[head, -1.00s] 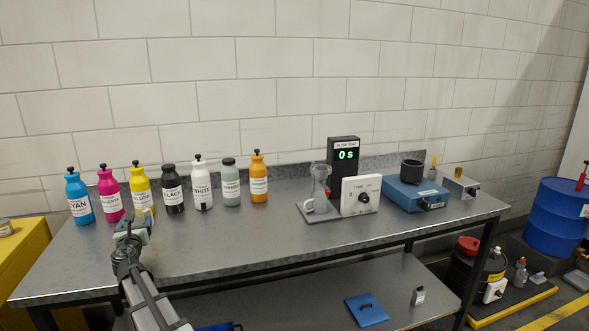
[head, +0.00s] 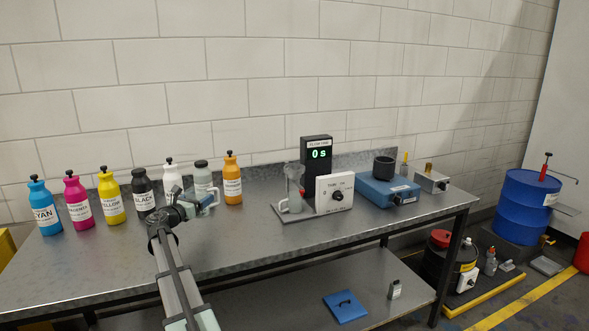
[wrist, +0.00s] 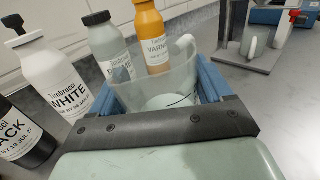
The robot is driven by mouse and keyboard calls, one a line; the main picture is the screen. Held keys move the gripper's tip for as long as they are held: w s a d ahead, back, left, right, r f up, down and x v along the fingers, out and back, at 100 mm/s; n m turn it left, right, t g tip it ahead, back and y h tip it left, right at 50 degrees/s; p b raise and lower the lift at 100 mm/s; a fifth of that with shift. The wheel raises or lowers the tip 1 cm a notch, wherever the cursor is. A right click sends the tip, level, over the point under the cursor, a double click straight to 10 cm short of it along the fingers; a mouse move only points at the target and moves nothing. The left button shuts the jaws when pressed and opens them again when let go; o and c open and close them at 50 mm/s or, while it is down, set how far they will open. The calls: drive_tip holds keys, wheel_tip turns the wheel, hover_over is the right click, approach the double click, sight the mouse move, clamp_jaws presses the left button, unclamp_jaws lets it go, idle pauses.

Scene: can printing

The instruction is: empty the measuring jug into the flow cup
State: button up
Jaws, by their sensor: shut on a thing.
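My gripper (head: 197,207) is shut on the clear measuring jug (head: 211,198), its blue fingers on either side of it in the wrist view. The jug (wrist: 166,85) shows its open rim and pale handle there; how much liquid it holds I cannot tell. The jug is in front of the white and grey bottles, left of the flow cup stand. The clear flow cup (head: 294,172) sits high on its stand, with a red part below it and a pale vessel (head: 295,204) underneath. The stand (wrist: 252,57) shows at upper right in the wrist view.
Several ink bottles line the back left, including white (wrist: 55,78), grey (wrist: 108,45) and orange varnish (wrist: 150,35). A black timer (head: 317,160) and white control box (head: 334,193) adjoin the stand. A blue device (head: 387,190) is farther right. Tabletop between jug and stand is clear.

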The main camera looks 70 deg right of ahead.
drive_tip(key=s+d+r+m+g+y, duration=0.3)
drive_tip(key=s+d+m+g+y, duration=0.2)
drive_tip(key=s, duration=0.8)
drive_tip(key=s+d+r+m+g+y, duration=0.3)
drive_tip(key=s+d+m+g+y, duration=0.2)
drive_tip(key=s+d, duration=0.4)
drive_tip(key=s+d+r+m+g+y, duration=0.4)
drive_tip(key=s+d+g, duration=0.4)
drive_tip(key=s, duration=0.9)
drive_tip(key=m+y, duration=0.1)
drive_tip(key=m, duration=0.1)
drive_tip(key=shift+m, duration=0.3)
drive_tip(key=shift+s+d, duration=0.1)
drive_tip(key=w+d+r+n+g+h, duration=0.2)
drive_tip(key=w+r+n+g+h, duration=0.3)
drive_tip(key=r+n, duration=0.4)
drive_tip(key=shift+w+d+n+g+h, duration=0.25)
drive_tip(key=shift+w+n+g+h, duration=0.05)
drive_tip(key=shift+g+h, duration=0.6)
drive_tip(key=shift+w+r+n+t+h, duration=0.1)
drive_tip(key=shift+r+n+h, duration=0.1)
drive_tip(key=shift+n+h, duration=0.55)
drive_tip(key=shift+w+r+n+t+h, duration=0.1)
drive_tip(key=shift+r+n+h, duration=0.15)
drive_tip(key=shift+n+h, duration=0.45)
drive_tip(key=shift+r+n+t+h, duration=0.1)
drive_tip(key=shift+r+n+h, duration=0.1)
drive_tip(key=shift+n+h, duration=0.55)
